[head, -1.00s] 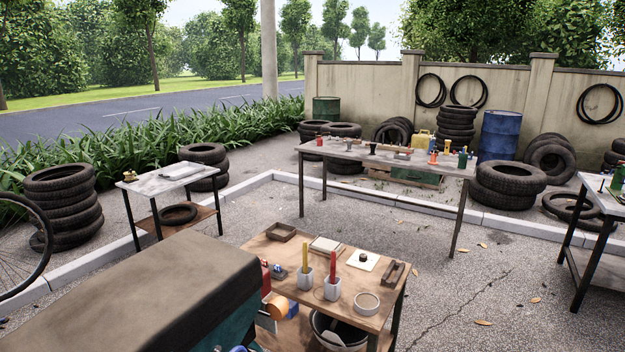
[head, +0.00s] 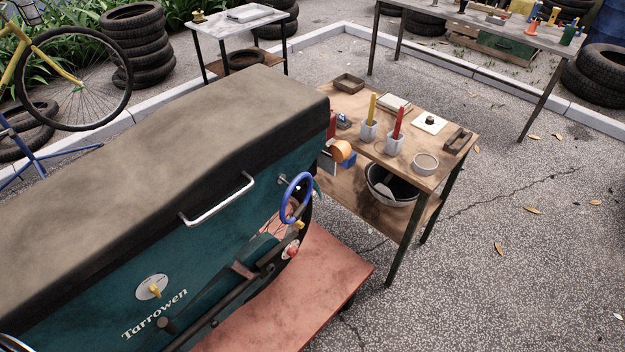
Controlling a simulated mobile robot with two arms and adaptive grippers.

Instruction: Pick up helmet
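I cannot make out a helmet for certain in the head view. A round dark, bowl-like thing (head: 378,191) with something pale in it sits on the lower shelf of the wooden table; I cannot tell whether it is a helmet or a bucket. The tabletop above partly hides it. Neither of my grippers is in view.
The teal compressor cart (head: 228,222) with a brown top, blue handwheel (head: 297,198) and reddish platform (head: 325,280) fills the left front. The wooden table (head: 400,165) beside it holds red and yellow sticks in cups. Gravel ground (head: 520,260) at right is clear.

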